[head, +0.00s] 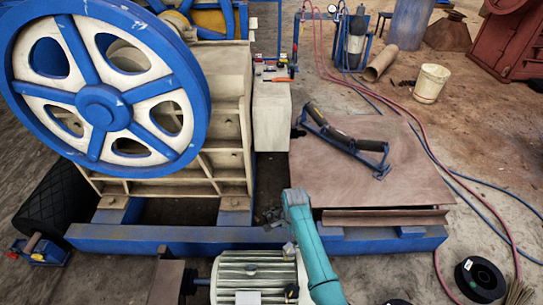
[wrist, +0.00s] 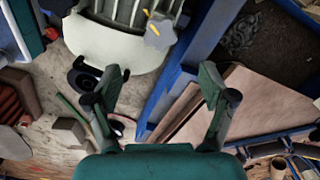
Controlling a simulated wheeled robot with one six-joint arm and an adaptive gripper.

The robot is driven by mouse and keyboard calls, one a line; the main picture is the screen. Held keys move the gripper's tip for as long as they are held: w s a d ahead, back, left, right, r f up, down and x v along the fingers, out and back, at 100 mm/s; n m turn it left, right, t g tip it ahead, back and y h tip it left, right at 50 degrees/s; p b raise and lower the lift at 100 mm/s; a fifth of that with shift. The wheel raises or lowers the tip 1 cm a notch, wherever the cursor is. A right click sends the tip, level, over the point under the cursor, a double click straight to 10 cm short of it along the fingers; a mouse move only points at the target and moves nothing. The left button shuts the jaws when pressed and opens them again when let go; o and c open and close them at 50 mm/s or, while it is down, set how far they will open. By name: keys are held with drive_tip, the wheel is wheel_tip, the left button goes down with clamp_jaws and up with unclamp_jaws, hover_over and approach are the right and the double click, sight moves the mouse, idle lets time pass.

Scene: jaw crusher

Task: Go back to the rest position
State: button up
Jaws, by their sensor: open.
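My gripper (wrist: 162,82) shows in the wrist view with its two dark green fingers spread wide apart. Nothing is between the fingertips. In the head view my teal arm rises at the bottom centre, beside the ribbed cream motor (head: 255,275); my gripper cannot be made out there. In the wrist view the motor (wrist: 120,45) lies beyond the left finger. The blue base frame (wrist: 185,75) and brown plates (wrist: 265,95) lie beyond and behind the right finger.
The jaw crusher's blue and white flywheel (head: 100,105) stands at left. A roller bracket (head: 345,140) lies on the brown plate (head: 410,185). A black spool (head: 480,279) and red and blue hoses are on the floor at right. A white bucket (head: 430,83) stands farther back.

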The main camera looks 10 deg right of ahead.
drive_tip(key=s+f+n+t, duration=0.1)
drive_tip(key=s+f, duration=0.1)
drive_tip(key=s, duration=0.2)
drive_tip(key=s+f+n+t, duration=0.1)
drive_tip(key=s+f, duration=0.2)
drive_tip(key=s, duration=0.1)
drive_tip(key=s+f+n+t, duration=0.1)
drive_tip(key=s+f, duration=0.2)
drive_tip(key=s, duration=0.1)
drive_tip(key=shift+s+d+n, duration=0.1)
drive_tip(key=shift+s+n, duration=0.15)
drive_tip(key=shift+n, duration=0.05)
drive_tip(key=s+r+n+t, duration=0.3)
drive_tip(key=s+n+t, duration=0.1)
drive_tip(key=s, duration=1.1)
drive_tip(key=s+r+n+t, duration=0.2)
drive_tip(key=s+r, duration=0.4)
drive_tip(key=r, duration=0.5)
drive_tip(key=s+r+n+t, duration=0.3)
drive_tip(key=s+r, duration=0.4)
drive_tip(key=r, duration=0.4)
drive_tip(key=s+r+n+t, duration=0.2)
drive_tip(key=s+r, duration=0.5)
drive_tip(key=r, duration=0.4)
drive_tip(key=shift+d+r+n+t, duration=0.15)
drive_tip(key=shift+r+n+t, duration=0.2)
drive_tip(key=shift+n+t, duration=0.05)
